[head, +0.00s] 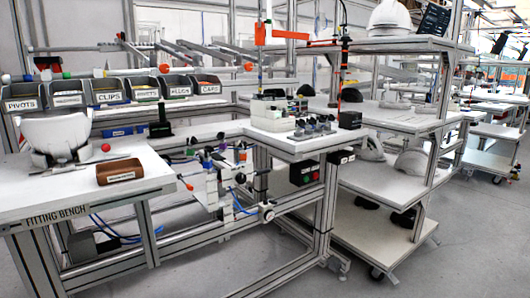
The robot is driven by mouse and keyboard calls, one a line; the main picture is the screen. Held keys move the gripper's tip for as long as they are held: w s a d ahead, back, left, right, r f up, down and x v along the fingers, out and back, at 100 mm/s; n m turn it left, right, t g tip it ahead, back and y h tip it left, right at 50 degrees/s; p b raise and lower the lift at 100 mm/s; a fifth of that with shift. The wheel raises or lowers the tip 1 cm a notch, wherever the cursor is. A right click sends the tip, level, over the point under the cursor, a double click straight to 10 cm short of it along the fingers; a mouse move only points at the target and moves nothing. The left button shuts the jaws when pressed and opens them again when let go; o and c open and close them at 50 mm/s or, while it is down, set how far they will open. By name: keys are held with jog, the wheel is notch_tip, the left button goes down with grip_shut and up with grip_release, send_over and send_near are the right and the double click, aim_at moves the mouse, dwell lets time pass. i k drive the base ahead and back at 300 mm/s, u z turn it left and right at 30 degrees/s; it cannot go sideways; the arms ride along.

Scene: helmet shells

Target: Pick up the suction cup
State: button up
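I cannot pick out a suction cup with certainty; the parts are small at this distance. Several small dark and grey pieces (314,127) stand on the white side table (287,146), and one of them could be it. My gripper is not in view. No arm shows near the benches.
The fitting bench (52,200) at left holds a white helmet shell (57,135) on a fixture and a brown case (120,171). Labelled grey bins (104,91) line its back. A wheeled shelf rack (390,184) holds shells at right. The grey floor (460,250) at front right is clear.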

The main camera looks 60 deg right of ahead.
aim_at(243, 150)
jog(key=k, duration=1.45)
jog(key=z, duration=1.75)
jog(key=i, duration=1)
jog(key=z, duration=0.05)
